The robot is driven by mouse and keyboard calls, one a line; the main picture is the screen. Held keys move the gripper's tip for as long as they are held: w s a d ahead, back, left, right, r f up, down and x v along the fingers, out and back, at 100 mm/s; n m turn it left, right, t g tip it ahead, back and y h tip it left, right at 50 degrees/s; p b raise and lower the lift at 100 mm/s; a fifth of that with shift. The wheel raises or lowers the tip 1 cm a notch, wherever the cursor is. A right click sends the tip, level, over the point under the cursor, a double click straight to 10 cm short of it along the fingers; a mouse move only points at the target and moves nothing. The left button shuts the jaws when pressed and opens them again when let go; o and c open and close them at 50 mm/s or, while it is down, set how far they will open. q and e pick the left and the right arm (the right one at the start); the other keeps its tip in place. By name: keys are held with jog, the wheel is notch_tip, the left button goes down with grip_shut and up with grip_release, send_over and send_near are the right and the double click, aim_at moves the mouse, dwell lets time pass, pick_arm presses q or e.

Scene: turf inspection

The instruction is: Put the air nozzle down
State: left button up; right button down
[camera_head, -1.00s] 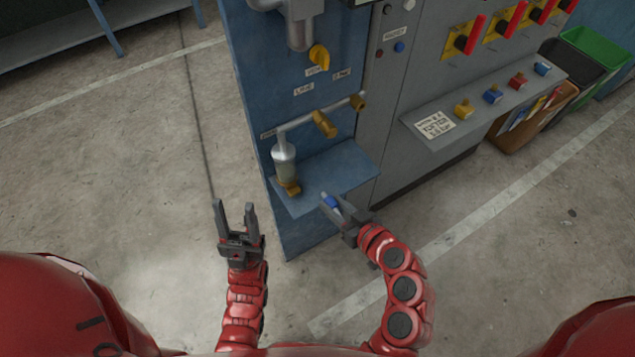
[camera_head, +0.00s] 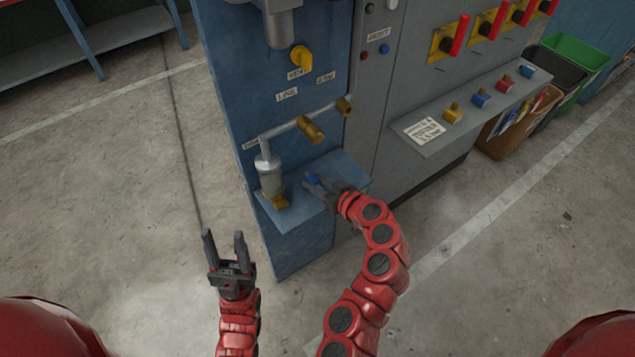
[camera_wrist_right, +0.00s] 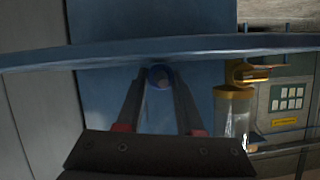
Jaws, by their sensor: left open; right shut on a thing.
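The air nozzle (camera_head: 313,180) is a small blue piece at the tips of my right gripper (camera_head: 316,184), which is shut on it. In the head view it overlaps the small blue shelf (camera_head: 343,165) on the cabinet's front. In the right wrist view the nozzle's round blue end (camera_wrist_right: 159,76) sits between the fingertips, close to the shelf edge (camera_wrist_right: 200,48). I cannot tell whether it touches the shelf. My left gripper (camera_head: 223,236) is open and empty, apart from the cabinet, over the floor.
A clear filter bowl (camera_head: 271,178) with a brass-coloured fitting (camera_head: 277,201) stands at the shelf's left. A pipe with brass valves (camera_head: 310,129) runs above. A grey ledge with coloured knobs (camera_head: 453,113) juts out at right. The floor at left is clear.

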jog(key=shift+f, duration=0.2)
jog(key=c, duration=0.5)
grip_release()
jog(key=shift+c, duration=0.2)
jog(key=shift+r, duration=0.1)
jog(key=shift+r, duration=0.25)
jog(key=p+v, duration=0.2)
jog(key=v, duration=1)
